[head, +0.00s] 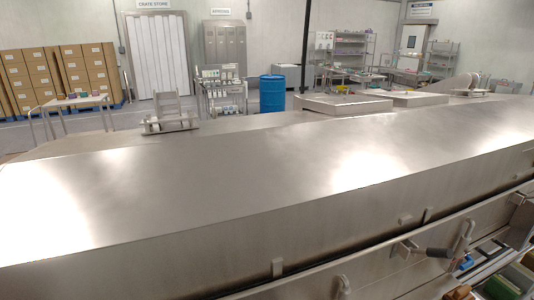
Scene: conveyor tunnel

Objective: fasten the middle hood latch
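The long brushed-steel hood (250,175) fills the middle of the head view, with a dark line along its near lower edge. A latch (463,243) with a bent metal lever and a dark grip shows on the near side at right, below the hood edge. Part of another metal piece (343,285), perhaps a second latch, shows at the bottom. I cannot tell which latch is the middle one, or whether any is engaged. Neither of my grippers is in view.
Open crates with coloured contents (495,286) lie low at bottom right, beside a steel frame piece (521,222). The hood top is bare.

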